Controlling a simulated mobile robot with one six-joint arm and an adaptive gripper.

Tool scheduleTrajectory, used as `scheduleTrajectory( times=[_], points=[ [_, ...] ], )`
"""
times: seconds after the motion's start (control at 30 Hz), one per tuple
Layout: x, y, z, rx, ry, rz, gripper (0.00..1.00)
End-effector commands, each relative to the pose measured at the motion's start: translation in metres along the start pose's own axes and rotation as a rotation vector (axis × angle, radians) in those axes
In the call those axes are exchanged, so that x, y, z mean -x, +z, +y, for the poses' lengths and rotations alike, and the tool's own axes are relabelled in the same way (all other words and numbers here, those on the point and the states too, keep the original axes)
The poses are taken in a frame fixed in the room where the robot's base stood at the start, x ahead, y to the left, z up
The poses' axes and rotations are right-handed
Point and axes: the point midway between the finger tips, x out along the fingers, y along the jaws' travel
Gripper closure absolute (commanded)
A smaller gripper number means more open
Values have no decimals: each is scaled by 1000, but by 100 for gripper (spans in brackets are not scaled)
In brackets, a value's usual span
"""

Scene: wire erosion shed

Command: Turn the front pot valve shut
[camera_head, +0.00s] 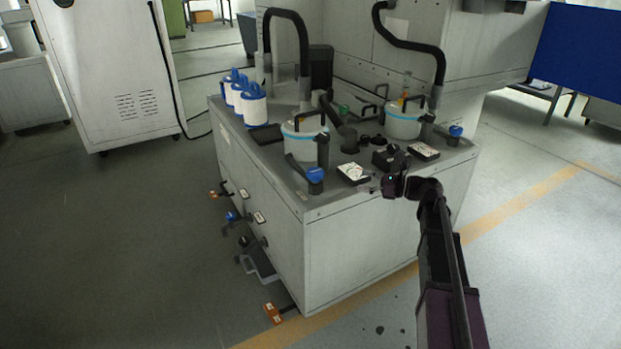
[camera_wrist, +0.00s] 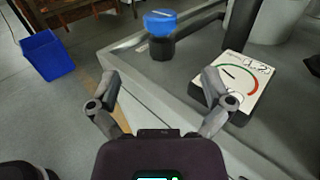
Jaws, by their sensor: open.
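The nearer pot valve has a blue knob (camera_head: 315,174) on a dark body, at the front left corner of the bench top beside the nearer pot (camera_head: 302,138). In the wrist view its blue knob (camera_wrist: 160,22) stands on a black base, ahead of and beyond the fingertips. My gripper (camera_head: 386,186) is at the bench's front edge, to the right of that valve and apart from it. In the wrist view my gripper (camera_wrist: 160,84) has its fingers spread with nothing between them. I cannot tell how far the valve is turned.
A dial gauge (camera_head: 353,173) lies between gripper and valve; it also shows close to the right finger (camera_wrist: 242,82). A second pot (camera_head: 403,122) with another blue-knobbed valve (camera_head: 455,131) stands farther right. A blue bin (camera_wrist: 46,55) is on the floor. Pedals and side valves project at left.

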Motion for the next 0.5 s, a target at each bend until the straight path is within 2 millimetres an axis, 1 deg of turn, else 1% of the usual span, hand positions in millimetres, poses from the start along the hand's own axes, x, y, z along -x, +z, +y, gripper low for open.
scheduleTrajectory(
  times=[0.33, 0.5],
  points=[
    [-6, 0, 1, 2, 5, 2, 0],
    [-17, 0, 1, 3, 5, 2, 0]
  ],
)
